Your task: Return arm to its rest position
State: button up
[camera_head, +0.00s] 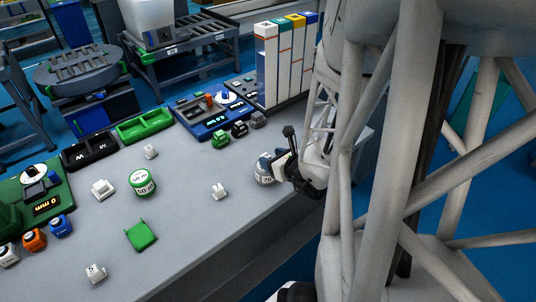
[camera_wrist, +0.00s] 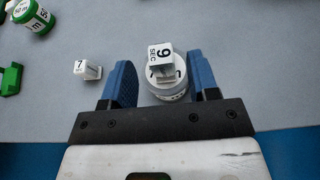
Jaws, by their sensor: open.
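My gripper (camera_wrist: 162,62) is open, with its blue fingers apart on either side of a round white container (camera_wrist: 168,85). A white block marked "9 SEC" (camera_wrist: 158,52) overlaps the container's top in the wrist view and seems to sit on it. Gaps show between the fingers and the container. In the head view my gripper (camera_head: 279,166) is low at the table's right edge, beside the container (camera_head: 263,170), which it partly hides. The arm's rest position is not marked in either view.
The grey table (camera_head: 185,240) holds several small white blocks, one marked "7 SEC" (camera_wrist: 86,69), a green-and-white cylinder (camera_head: 142,182) and a green piece (camera_head: 140,235). Tall binders (camera_head: 285,62) and a blue device (camera_head: 214,115) stand at the back.

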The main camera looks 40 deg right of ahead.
dwell(0.3)
jog(key=w+n, duration=0.1)
jog(key=w+a+r+n+y, duration=0.1)
jog(key=w+r+n, duration=0.1)
jog(key=shift+a+r+y, duration=0.25)
jog(key=shift+y, duration=0.15)
jog(key=a+r+n+g+y, duration=0.3)
jog(key=a+r+n, duration=0.1)
jog(key=a+n, duration=0.4)
jog(key=a+r+n+g+y, duration=0.3)
jog(key=a+r+n+g, duration=0.15)
jog(key=a+n, duration=0.35)
jog(key=s+a+r+n+g+h, duration=0.1)
jog(key=s+a+r+n+h, duration=0.2)
jog(key=n, duration=0.5)
jog(key=s+a+r+n+g+h, duration=0.2)
jog(key=s+r+n+h, duration=0.3)
jog(key=s, duration=0.5)
notch_tip(320, 180, up, 3)
jog(key=a+n, duration=0.1)
jog(key=n, duration=0.2)
jog(key=shift+n, duration=0.4)
